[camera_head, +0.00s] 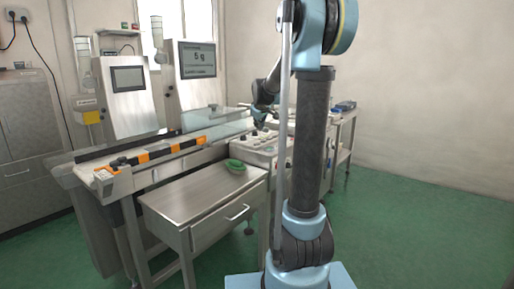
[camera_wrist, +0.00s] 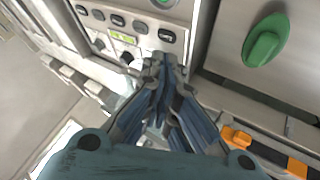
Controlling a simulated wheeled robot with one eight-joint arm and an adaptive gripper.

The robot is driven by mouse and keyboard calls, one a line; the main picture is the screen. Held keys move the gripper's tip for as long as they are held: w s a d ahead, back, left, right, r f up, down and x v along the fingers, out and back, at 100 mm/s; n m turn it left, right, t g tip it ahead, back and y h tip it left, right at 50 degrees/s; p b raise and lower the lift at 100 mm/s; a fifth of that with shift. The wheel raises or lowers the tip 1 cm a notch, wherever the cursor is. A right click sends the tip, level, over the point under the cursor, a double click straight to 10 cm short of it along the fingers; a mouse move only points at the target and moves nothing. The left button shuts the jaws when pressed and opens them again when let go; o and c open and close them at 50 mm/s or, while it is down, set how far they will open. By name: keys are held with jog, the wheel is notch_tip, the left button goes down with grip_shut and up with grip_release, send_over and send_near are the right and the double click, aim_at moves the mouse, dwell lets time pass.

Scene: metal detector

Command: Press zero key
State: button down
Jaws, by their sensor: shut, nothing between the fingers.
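In the wrist view a metal control panel (camera_wrist: 190,12) carries a row of dark keys, including one dark key (camera_wrist: 166,36) at the row's right end. Their labels are too small to read, so I cannot tell which is the zero key. A black knob (camera_wrist: 127,58) and a small yellow-green display (camera_wrist: 123,37) sit below the row. My gripper (camera_wrist: 165,62) is shut and empty, its tips just below the right-end key in the picture; I cannot tell if they touch the panel. In the head view my gripper (camera_head: 259,122) is small, over the control panel (camera_head: 262,146).
A weighing display (camera_head: 199,58) reads 5 g. A second screen (camera_head: 128,78) stands left of it. The conveyor has orange-and-black parts (camera_head: 165,152).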

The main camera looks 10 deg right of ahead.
jog(key=w+n+t, duration=0.1)
jog(key=w, duration=0.8)
jog(key=shift+w+a, duration=0.25)
jog(key=shift+a, duration=0.05)
jog(key=shift+r, duration=0.1)
jog(key=shift+f, duration=4.4)
jog(key=shift+s+f, duration=0.1)
jog(key=shift+f, duration=0.55)
jog(key=shift+r, duration=0.75)
jog(key=shift+r, duration=0.1)
jog(key=shift+r, duration=2.4)
